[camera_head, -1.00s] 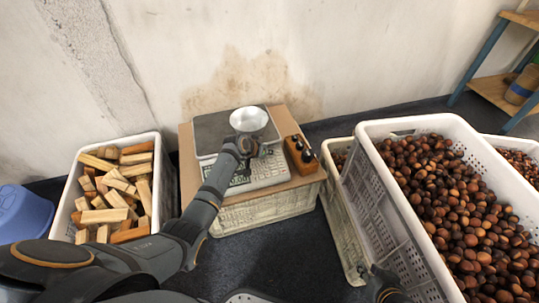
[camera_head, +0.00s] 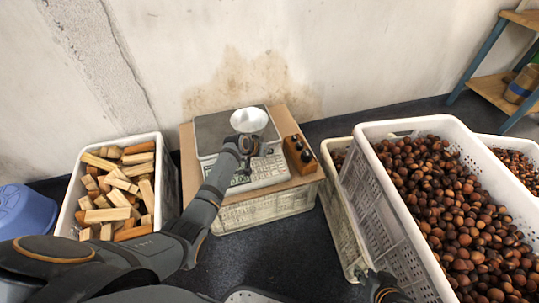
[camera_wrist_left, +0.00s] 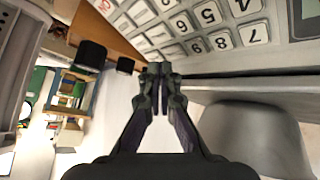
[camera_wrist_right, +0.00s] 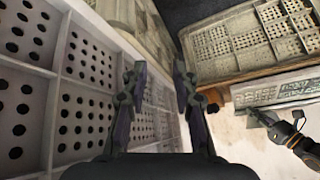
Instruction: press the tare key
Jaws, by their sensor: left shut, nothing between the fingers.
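My left gripper (camera_head: 265,151) is over the scale's keypad, between pan and keys. In the left wrist view its fingertips (camera_wrist_left: 160,72) are together and empty, just below the keypad (camera_wrist_left: 190,30) in the picture. Number keys are readable there; I cannot tell which key is tare, nor whether the fingertips touch anything. My right gripper (camera_head: 381,287) is low beside the chestnut crate; in the right wrist view its fingers (camera_wrist_right: 160,88) are apart and empty.
A wooden block with black knobbed weights (camera_head: 300,152) sits right of the scale. A crate of wood pieces (camera_head: 157,165) is at left, near a blue tub (camera_head: 26,212). A large white crate (camera_head: 365,160) of chestnuts is at right. Dark floor lies between.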

